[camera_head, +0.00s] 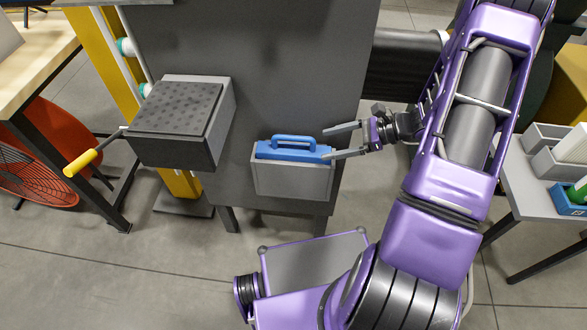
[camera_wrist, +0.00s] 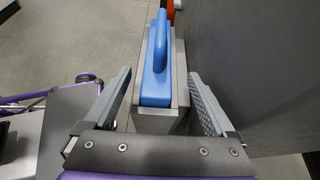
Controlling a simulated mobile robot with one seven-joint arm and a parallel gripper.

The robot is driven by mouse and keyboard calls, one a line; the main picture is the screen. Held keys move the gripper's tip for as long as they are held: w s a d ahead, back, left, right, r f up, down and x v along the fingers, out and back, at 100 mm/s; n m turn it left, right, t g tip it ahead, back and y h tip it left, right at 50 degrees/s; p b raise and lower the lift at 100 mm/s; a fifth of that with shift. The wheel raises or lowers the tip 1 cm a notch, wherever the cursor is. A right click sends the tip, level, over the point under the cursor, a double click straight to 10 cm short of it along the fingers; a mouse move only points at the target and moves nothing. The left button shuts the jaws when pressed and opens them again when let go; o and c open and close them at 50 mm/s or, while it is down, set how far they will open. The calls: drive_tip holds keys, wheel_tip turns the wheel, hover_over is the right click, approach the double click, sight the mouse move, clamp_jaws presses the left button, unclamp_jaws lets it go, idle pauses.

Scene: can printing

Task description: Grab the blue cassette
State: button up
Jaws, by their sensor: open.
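The blue cassette (camera_head: 293,150) has a loop handle on top and sits in a grey box-like holder (camera_head: 292,181) on the front of a dark grey machine. Its lower part is hidden inside the holder. My gripper (camera_head: 343,141) is open and comes from the right, with its fingertips near the cassette's right end. In the wrist view the cassette (camera_wrist: 156,85) and its handle lie between my two spread fingers (camera_wrist: 160,98), with a gap on each side. Neither finger visibly touches it.
The dark grey machine (camera_head: 255,60) stands close behind the holder. A box with a dotted dark top (camera_head: 178,108) and a yellow-handled lever (camera_head: 80,163) is to the left. A table with grey bins (camera_head: 548,135) stands at the right. Floor below the holder is open.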

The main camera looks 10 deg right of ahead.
sight(310, 148)
drive_tip(key=x, duration=0.8)
drive_tip(key=shift+a, duration=0.4)
clamp_jaws()
drive_tip(key=shift+r, duration=0.1)
